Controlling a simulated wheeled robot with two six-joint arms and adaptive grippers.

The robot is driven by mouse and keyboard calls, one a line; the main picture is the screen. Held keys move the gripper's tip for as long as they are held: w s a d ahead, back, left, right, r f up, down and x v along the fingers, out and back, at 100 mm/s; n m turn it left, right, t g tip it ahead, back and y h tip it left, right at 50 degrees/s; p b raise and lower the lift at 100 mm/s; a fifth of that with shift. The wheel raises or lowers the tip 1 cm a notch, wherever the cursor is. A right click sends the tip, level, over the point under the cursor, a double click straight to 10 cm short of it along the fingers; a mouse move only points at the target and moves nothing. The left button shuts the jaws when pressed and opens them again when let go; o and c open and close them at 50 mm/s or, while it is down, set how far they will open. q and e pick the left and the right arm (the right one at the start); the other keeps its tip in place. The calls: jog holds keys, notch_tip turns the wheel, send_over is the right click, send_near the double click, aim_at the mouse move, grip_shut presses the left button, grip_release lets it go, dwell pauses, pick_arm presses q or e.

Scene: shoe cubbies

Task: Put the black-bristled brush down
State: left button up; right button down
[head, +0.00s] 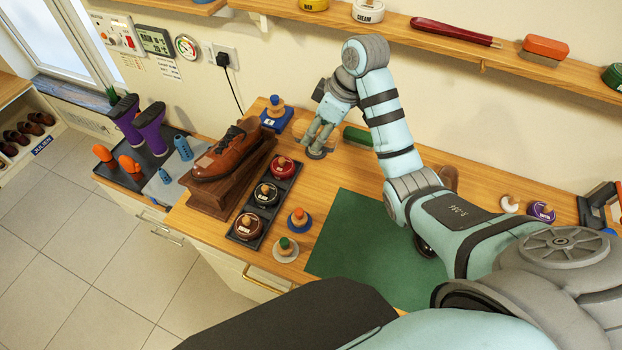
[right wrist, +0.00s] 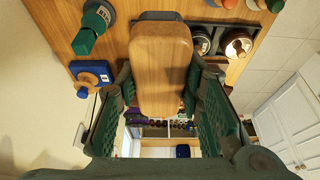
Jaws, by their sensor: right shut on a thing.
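My right gripper (head: 318,147) is low over the back of the wooden workbench (head: 345,170), right of the brown shoe. In the right wrist view its two green fingers are shut on the long sides of a brush with a rounded wooden back (right wrist: 160,68). A dark strip, likely its black bristles (right wrist: 160,16), shows at the far end. In the head view the held brush is mostly hidden by the gripper, so I cannot tell whether it touches the bench. My left gripper is not in view.
A brown shoe (head: 226,150) on a wooden stand and a black tray (head: 242,233) of tins stand left. A blue holder (head: 277,122) is behind, a green brush (head: 357,136) close right. The green mat (head: 340,235) is largely clear. A wall shelf (head: 395,28) hangs above.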

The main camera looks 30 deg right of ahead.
jog(key=f+b, duration=0.1)
jog(key=s+f, duration=0.1)
jog(key=f, duration=0.1)
jog(key=shift+f+b, duration=0.3)
jog(key=shift+b, duration=0.1)
send_near(314, 192)
jog(key=shift+w+a+f, duration=0.65)
jog(key=shift+f, duration=0.05)
jog(key=f, duration=0.4)
jog(key=shift+w+f+b, duration=0.25)
jog(key=shift+w+b, duration=0.1)
jog(key=shift+b, duration=0.05)
jog(key=shift+s+r, duration=0.2)
jog(key=shift+s, duration=0.1)
jog(key=shift+f, duration=0.15)
jog(key=c, duration=1.1)
grip_release()
jog(key=shift+w, duration=0.1)
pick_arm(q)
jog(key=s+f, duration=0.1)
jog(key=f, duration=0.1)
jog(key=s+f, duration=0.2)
